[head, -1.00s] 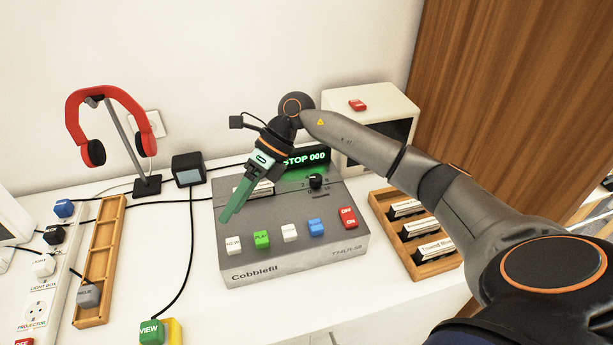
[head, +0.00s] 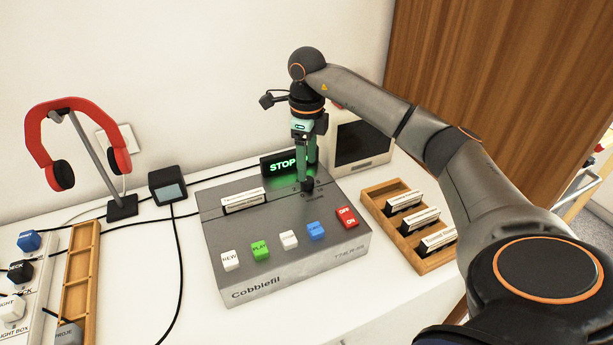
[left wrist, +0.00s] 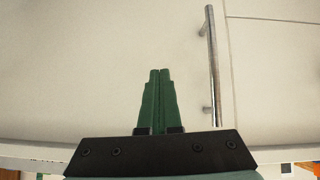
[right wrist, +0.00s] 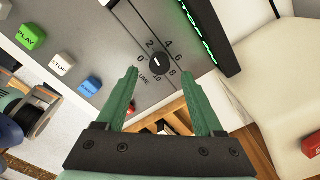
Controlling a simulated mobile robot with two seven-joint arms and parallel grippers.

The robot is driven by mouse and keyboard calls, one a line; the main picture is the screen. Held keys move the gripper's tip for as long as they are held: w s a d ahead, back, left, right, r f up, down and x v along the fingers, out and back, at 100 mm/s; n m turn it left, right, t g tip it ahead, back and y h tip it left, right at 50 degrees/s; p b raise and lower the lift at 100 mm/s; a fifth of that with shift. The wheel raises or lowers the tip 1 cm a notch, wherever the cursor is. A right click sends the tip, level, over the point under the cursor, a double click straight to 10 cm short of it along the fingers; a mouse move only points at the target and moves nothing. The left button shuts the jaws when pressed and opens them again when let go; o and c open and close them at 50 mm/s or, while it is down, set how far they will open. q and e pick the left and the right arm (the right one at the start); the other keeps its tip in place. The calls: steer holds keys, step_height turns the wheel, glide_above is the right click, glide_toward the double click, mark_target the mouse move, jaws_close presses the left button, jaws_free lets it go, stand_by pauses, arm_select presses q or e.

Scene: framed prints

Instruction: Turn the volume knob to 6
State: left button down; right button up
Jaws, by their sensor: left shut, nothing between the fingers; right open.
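The grey tape machine (head: 262,285) stands on the white counter, with REW, PLAY, STOP, blue and red OFF/ON buttons. Its black volume knob (head: 307,185) is on the upper right of its top. My right gripper (right wrist: 158,74) points down over the knob, open, with a green finger on either side; contact cannot be told. My left gripper (left wrist: 160,72) is shut and empty before a white cabinet front.
The green-lit STOP display (head: 283,166) stands close behind the knob. A wooden rack of labelled cards (head: 426,268) is to the right. A cream box (head: 375,128) is behind it. Red headphones (head: 70,105) on a stand and a small dark box (head: 167,184) are left.

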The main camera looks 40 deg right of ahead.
mark_target(307, 183)
steer(key=shift+f, duration=2.15)
jaws_close()
